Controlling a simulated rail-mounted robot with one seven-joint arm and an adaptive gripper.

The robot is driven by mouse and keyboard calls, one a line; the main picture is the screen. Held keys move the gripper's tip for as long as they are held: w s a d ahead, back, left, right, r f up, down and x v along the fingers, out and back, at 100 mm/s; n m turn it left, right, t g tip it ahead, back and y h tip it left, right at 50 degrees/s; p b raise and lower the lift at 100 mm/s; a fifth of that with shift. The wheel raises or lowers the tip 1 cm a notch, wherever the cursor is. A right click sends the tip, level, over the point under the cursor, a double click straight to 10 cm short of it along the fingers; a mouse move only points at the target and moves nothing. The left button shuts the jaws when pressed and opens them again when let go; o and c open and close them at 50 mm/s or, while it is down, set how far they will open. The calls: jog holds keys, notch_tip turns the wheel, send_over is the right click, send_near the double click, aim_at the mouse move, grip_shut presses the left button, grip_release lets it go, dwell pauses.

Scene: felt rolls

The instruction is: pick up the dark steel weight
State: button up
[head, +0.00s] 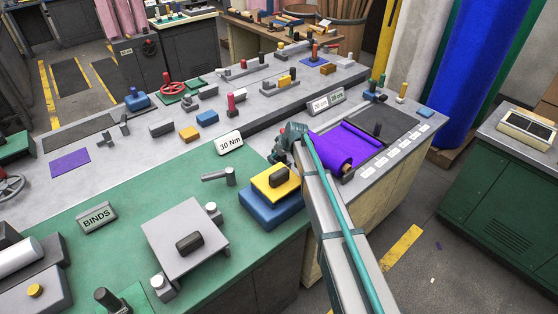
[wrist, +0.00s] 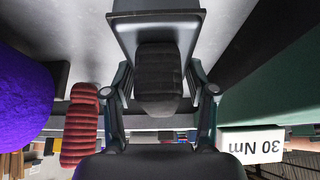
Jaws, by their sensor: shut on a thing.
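My gripper (head: 290,135) is at the end of my arm, over the bench between the green mat and the purple felt roll. In the wrist view, my gripper (wrist: 158,80) has its two fingers on either side of a dark ribbed grip. This grip belongs to the dark steel weight (wrist: 158,62), whose grey plate-like body shows beyond the fingers. In the head view the weight is mostly hidden by my gripper and arm, so I cannot tell whether it touches the bench.
The purple felt roll (head: 330,148) lies right of my gripper. A yellow block on a blue one (head: 270,207) stands close below it. A "30 Nm" sign (head: 230,143) is to the left. A red ribbed thing (wrist: 80,125) shows in the wrist view.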

jog(key=shift+c, duration=0.4)
jog(key=shift+r, duration=0.15)
notch_tip(320, 180, up, 10)
jog(key=b, duration=0.3)
jog(key=shift+w, duration=0.1)
dwell(0.3)
